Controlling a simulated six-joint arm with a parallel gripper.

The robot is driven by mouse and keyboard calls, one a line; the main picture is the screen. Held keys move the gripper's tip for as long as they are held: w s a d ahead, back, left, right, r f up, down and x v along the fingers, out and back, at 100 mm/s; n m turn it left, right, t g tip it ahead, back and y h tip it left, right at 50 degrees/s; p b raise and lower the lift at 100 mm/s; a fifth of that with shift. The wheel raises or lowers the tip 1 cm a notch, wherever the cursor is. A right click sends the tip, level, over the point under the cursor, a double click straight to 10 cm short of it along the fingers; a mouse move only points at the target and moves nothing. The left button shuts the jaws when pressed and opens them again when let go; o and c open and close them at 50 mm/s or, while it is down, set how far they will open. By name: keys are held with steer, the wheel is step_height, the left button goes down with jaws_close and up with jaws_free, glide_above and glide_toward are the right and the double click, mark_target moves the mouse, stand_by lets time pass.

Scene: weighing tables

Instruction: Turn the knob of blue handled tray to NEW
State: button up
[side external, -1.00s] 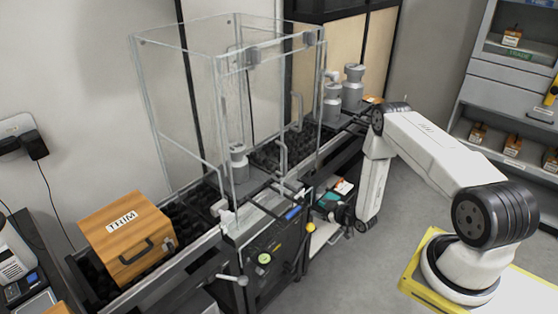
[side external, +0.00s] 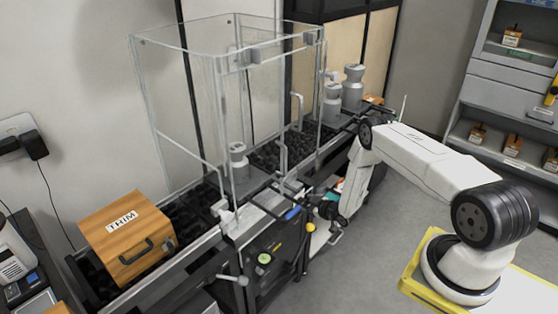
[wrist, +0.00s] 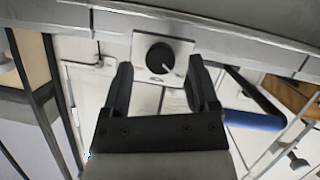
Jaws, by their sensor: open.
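A round black knob (wrist: 160,57) with a light pointer mark sits on a pale square plate (wrist: 178,44) in the wrist view. Its lettering is too small to read. My gripper (wrist: 163,75) is open, its two dark fingers on either side below the knob, apart from it. A blue handle (wrist: 254,120) lies right of the fingers. The blue handle also shows in the side view (side external: 292,212) at the front of the weighing table. There, my gripper (side external: 318,207) is close to its right. The knob cannot be made out in the side view.
A clear glass enclosure (side external: 222,120) stands above the table's rail. A wooden TRIM box (side external: 127,237) sits at left on the dark rollers. A yellow-topped post (side external: 309,227) and a green round part (side external: 264,258) are close below the gripper's area.

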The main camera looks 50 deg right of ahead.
steer(key=shift+w+f, duration=0.2)
steer(key=shift+w, duration=0.3)
jaws_close()
steer(key=shift+d+m, duration=0.1)
steer(key=shift+m, duration=0.2)
steer(key=m+y, duration=0.2)
steer(key=shift+d+m+y, duration=0.15)
steer(key=shift+m+y, duration=0.15)
steer(key=shift+m, duration=0.1)
steer(key=m+y, duration=0.2)
steer(key=m, duration=0.2)
steer(key=shift+d+t, duration=0.1)
steer(key=shift+t, duration=0.2)
steer(key=shift+y, duration=0.3)
